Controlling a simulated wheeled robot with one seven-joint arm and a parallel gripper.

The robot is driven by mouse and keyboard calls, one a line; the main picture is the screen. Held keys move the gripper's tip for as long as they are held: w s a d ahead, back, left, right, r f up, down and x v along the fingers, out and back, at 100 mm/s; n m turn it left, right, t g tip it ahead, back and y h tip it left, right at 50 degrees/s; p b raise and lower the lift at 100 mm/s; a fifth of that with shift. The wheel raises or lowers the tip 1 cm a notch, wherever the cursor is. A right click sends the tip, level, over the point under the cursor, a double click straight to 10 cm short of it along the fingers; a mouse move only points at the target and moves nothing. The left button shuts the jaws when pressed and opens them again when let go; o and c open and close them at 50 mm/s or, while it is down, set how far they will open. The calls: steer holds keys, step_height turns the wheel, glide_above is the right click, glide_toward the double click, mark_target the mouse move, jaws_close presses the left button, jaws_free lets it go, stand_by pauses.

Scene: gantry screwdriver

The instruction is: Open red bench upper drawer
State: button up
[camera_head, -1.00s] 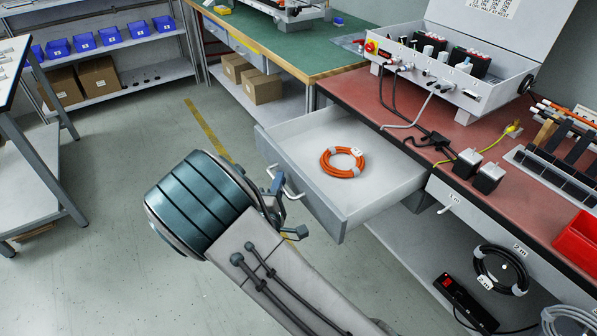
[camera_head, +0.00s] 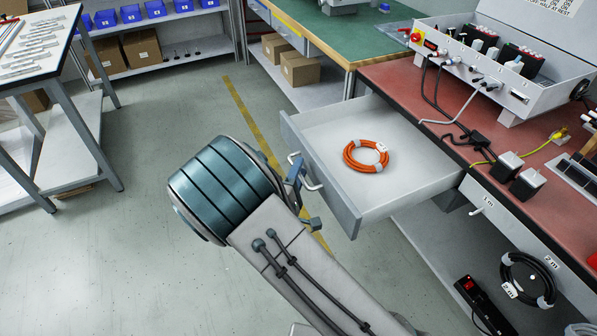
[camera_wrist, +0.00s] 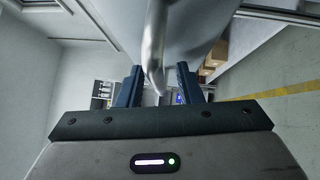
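The upper drawer (camera_head: 400,187) of the red-topped bench (camera_head: 395,88) is pulled well out, with a coil of orange cable (camera_head: 366,156) lying in it. Its metal bar handle (camera_head: 314,184) is on the grey front panel. My gripper (camera_head: 303,184) is at this handle, partly hidden by my own arm in the head view. In the wrist view, the handle (camera_wrist: 154,45) runs between the two dark fingers of my gripper (camera_wrist: 159,84). The fingers are apart, with a visible gap on each side of the bar.
A green-topped bench (camera_head: 375,38) adjoins at the back. A power strip (camera_head: 478,305) and a black cable coil (camera_head: 527,279) are below the red bench at right. A worktable (camera_head: 68,50) stands at far left. The floor (camera_head: 150,250) left of my arm is clear.

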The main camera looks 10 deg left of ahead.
steer(key=s+a+f+p, duration=0.1)
steer(key=s+f+p, duration=0.1)
steer(key=s, duration=1.1)
steer(key=shift+s+a, duration=0.3)
steer(key=shift+r, duration=0.1)
steer(key=w+d+r+m+g+y+p, duration=0.2)
steer(key=w+r+m+g+p, duration=0.45)
steer(key=w+r, duration=0.2)
steer(key=w+d+r+m+g+y+p, duration=0.25)
steer(key=d+r+m+g+p, duration=0.2)
steer(key=r, duration=0.55)
steer(key=s+d+r+m+g+h+p, duration=0.1)
steer(key=s+d+r+m+g+p, duration=0.1)
steer(key=s+d+r+p, duration=0.3)
steer(key=s+d+r+m+g+h+p, duration=0.1)
steer(key=s+d+r+m+g+p, duration=0.2)
steer(key=s+d+r, duration=1)
steer(key=d+r+m+p, duration=0.1)
steer(key=d+m+p, duration=0.1)
steer(key=d, duration=0.3)
steer(key=shift+d+r+g, duration=0.15)
steer(key=shift+r+g, duration=0.1)
steer(key=shift+g, duration=0.05)
